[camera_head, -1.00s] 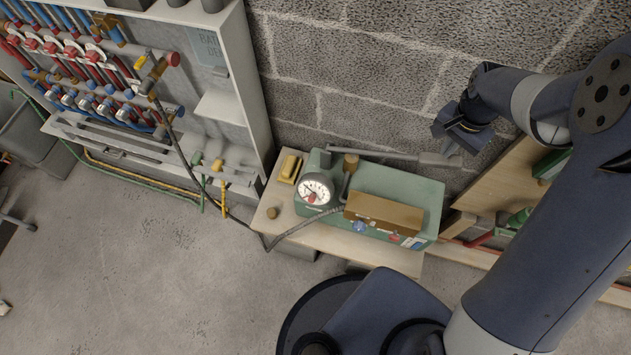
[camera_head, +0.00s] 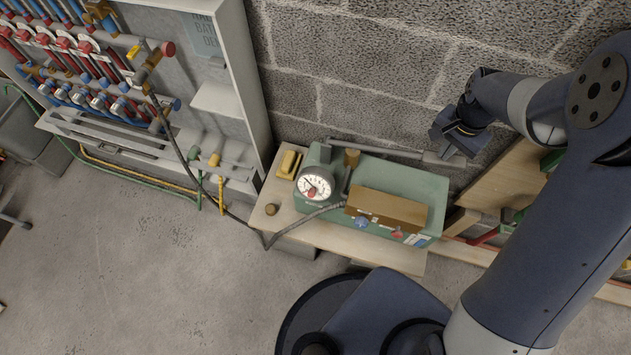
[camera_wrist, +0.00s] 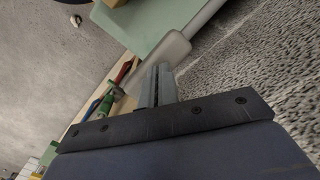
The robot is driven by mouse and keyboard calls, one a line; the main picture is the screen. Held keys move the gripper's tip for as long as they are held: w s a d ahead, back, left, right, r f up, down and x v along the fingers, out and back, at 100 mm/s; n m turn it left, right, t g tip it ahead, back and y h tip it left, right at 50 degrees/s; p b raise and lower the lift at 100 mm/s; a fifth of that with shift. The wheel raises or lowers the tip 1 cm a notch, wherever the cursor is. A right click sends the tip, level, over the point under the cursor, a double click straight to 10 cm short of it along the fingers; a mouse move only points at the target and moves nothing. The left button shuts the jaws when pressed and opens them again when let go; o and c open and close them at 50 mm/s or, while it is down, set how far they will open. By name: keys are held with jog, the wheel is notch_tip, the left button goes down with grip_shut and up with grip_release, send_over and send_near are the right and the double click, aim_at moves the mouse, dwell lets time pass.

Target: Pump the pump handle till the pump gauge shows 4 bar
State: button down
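The green pump (camera_head: 400,182) stands on a low wooden bench. Its round white gauge (camera_head: 316,183) faces up at the left end; a dark needle points to the upper left, and the numbers are too small to read. The pump handle (camera_head: 385,151) is a grey bar along the wall side, with a pale grip at its right end. My gripper (camera_head: 468,150) is at that grip. In the wrist view the grip (camera_wrist: 170,48) reaches my fingertips (camera_wrist: 158,84), which are close together. I cannot tell whether they clasp it.
A brown block (camera_head: 388,207) lies on the pump. A dark hose (camera_head: 235,217) runs from it to the manifold cabinet (camera_head: 245,90) at left. The block wall (camera_head: 380,60) is close behind the handle. A wooden rack stands at right.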

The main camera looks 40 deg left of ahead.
aim_at(437, 164)
jog(key=shift+f+b, duration=0.85)
jog(key=shift+f, duration=0.6)
jog(key=shift+s+f+b, duration=0.1)
jog(key=shift+f+b, duration=1.1)
jog(key=shift+f, duration=0.45)
jog(key=shift+r+p, duration=3.85)
jog(key=shift+r, duration=1.65)
jog(key=shift+f+b, duration=1.15)
jog(key=shift+f, duration=0.45)
jog(key=shift+r+p, duration=1.1)
jog(key=shift+r, duration=0.5)
jog(key=shift+r+p, duration=1.8)
jog(key=shift+r, duration=0.7)
